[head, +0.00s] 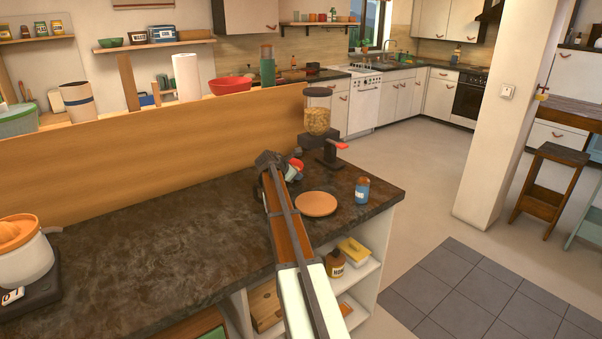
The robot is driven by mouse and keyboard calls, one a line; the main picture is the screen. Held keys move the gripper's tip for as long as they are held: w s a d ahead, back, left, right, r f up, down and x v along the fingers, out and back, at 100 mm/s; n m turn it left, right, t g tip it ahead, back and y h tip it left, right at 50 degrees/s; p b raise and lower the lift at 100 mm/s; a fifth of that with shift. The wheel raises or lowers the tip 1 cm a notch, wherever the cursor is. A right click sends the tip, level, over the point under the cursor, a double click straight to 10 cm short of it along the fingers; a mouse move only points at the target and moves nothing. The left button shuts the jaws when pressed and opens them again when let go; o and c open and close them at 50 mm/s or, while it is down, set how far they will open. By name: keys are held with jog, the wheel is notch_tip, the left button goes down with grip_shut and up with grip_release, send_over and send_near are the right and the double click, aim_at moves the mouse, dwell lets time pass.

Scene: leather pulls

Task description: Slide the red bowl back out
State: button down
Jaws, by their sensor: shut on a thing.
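My arm reaches up from the bottom of the head view, and my gripper (292,171) is at the far side of the dark counter. Whether the bowl touches the counter or the dispenser cannot be told.
An orange plate (316,204) lies right of my arm, with a blue jar (362,190) beyond it near the counter's right edge. A wooden panel (150,140) runs behind the counter (150,240). An orange-topped white pot (22,250) stands at left. The counter's middle is clear.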

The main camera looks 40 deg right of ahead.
jog(key=shift+a+f, duration=0.2)
jog(key=shift+a, duration=3)
jog(key=c, duration=0.9)
grip_release()
jog(key=shift+r, duration=0.1)
jog(key=shift+d, duration=0.1)
jog(key=shift+r, duration=0.1)
notch_tip(320, 180, up, 10)
jog(key=shift+f, duration=0.1)
